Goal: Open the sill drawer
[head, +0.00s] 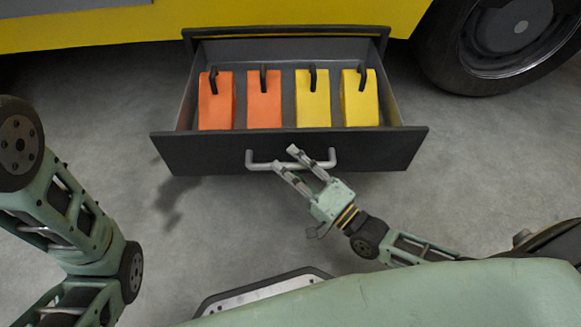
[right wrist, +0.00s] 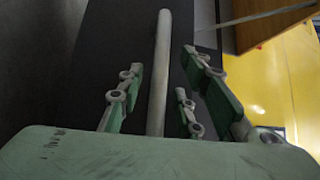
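The dark grey sill drawer (head: 210,152) is pulled well out from under the yellow vehicle side in the head view, and its inside shows. Its pale bar handle (head: 262,164) is on the front face; it also shows in the right wrist view (right wrist: 160,70). My right gripper (head: 287,158) is at the handle, with its fingers on either side of the bar. In the right wrist view there are gaps between the bar and the fingers (right wrist: 165,92), so it is open around the bar. My left arm shows at the left, but its gripper is out of view.
Inside the drawer stand two orange blocks (head: 264,105) and two yellow blocks (head: 313,105), each with a black handle. A vehicle wheel (head: 500,40) is close to the drawer's right. The grey concrete floor (head: 190,235) in front of the drawer is clear.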

